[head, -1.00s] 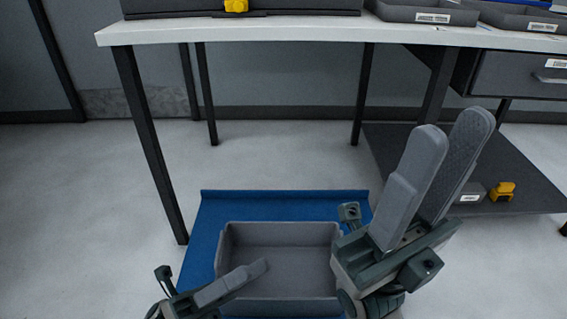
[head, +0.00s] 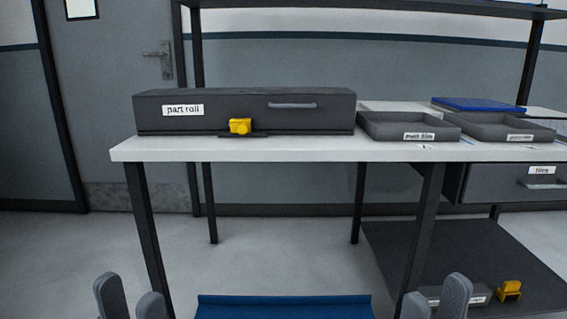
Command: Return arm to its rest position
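My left gripper (head: 130,299) shows at the bottom left of the head view. Only its two grey fingers are visible, with a gap between them and nothing seen in it. My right gripper (head: 436,299) shows at the bottom right, also as two grey fingers standing apart with nothing seen between them. Both arms behind the fingers are below the picture. Both grippers are low, in front of the table (head: 290,149) and clear of its top.
A dark box labelled part roll (head: 235,110) with a yellow piece (head: 240,126) stands on the table. Grey trays (head: 408,127) sit to its right. A blue surface (head: 284,307) lies low between my grippers. Another yellow item (head: 509,290) is on the lower shelf (head: 400,245).

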